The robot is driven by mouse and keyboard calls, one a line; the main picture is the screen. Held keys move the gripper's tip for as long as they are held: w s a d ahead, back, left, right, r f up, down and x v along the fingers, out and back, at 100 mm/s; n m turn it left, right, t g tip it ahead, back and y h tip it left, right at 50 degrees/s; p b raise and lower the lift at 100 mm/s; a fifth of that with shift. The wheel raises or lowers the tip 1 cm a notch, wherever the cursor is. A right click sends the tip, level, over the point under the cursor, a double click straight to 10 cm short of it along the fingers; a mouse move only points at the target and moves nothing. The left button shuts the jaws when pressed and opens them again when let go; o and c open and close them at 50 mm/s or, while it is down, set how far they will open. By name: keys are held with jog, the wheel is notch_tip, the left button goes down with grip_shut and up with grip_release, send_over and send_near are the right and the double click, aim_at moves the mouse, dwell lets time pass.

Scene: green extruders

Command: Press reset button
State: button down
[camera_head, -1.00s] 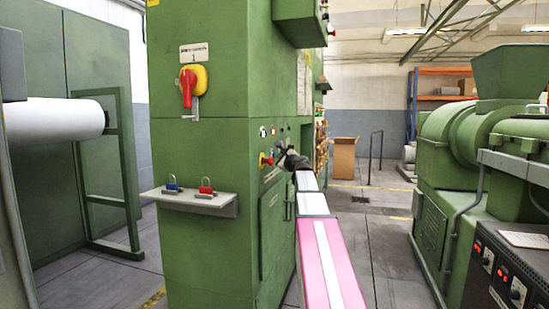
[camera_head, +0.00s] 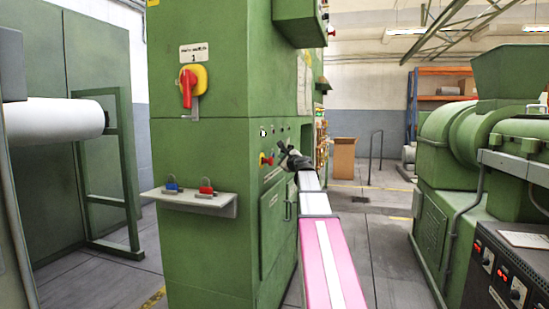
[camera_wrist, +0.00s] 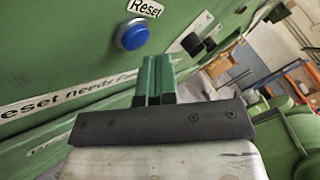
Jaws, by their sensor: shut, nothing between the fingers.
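The reset button (camera_wrist: 131,36) is a round blue button on the green panel in the wrist view, just below a white label (camera_wrist: 145,7) reading "Reset". My gripper (camera_wrist: 157,62) is shut and empty, its green fingertips below and to the right of the button in that view. A strip of green panel shows between fingertips and button, so they look apart; the depth gap is hard to judge. In the head view my gripper (camera_head: 281,146) is by the side face of the green cabinet (camera_head: 200,245), and I cannot make out the blue button there.
A shelf with padlocks (camera_head: 195,203) juts from the cabinet front, below a red-handled switch (camera_head: 188,88). Open floor lies right of the cabinet, before the green extruder (camera_head: 460,135).

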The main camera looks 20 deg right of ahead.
jog(key=shift+s+d, duration=0.1)
jog(key=shift+d, duration=0.05)
jog(key=shift+s+d, duration=0.7)
jog(key=shift+d, duration=0.3)
jog(key=shift+s+d, duration=0.65)
jog(key=shift+d, duration=0.35)
